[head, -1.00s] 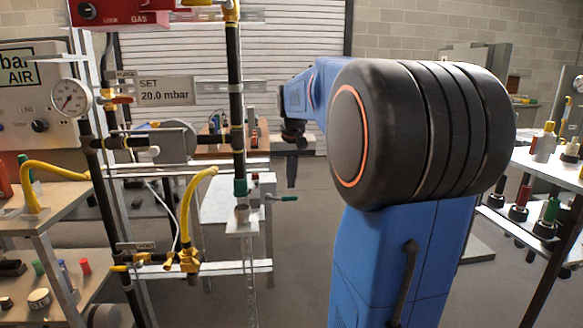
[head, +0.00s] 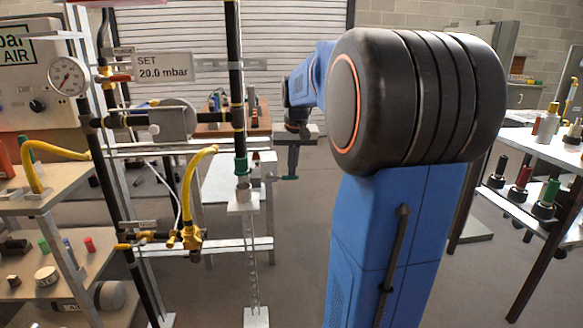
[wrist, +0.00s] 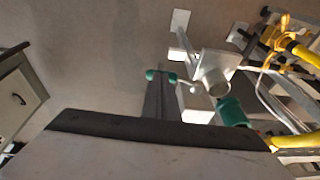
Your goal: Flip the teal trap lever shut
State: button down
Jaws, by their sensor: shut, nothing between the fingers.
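The teal trap lever (head: 289,178) sticks out sideways to the right of the glass trap. Its grip also shows in the wrist view (wrist: 150,75) as teal ends on both sides of my fingertips. The teal collar (head: 240,164) tops the trap's pale cup and block (head: 243,196); the collar also shows in the wrist view (wrist: 232,112). My gripper (head: 291,172) is shut and empty, pointing down with its tips at the lever. In the wrist view the fingers (wrist: 160,82) overlap the lever's middle. I cannot tell whether they touch it.
A black vertical pipe (head: 235,80) rises above the trap. A yellow hose with a valve (head: 190,235) and a metal frame stand to the left. A table with coloured bottles (head: 545,200) is at the right. Open floor lies below the gripper.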

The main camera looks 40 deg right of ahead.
notch_tip(320, 180, down, 11)
jog(key=w+a+m+t+y, duration=0.1)
jog(key=a+m+t+y, duration=0.1)
jog(key=t+y, duration=0.8)
jog(key=shift+w+a+f+m+y, duration=0.15)
jog(key=shift+w+a+m+y, duration=0.2)
jog(key=shift+y, duration=0.85)
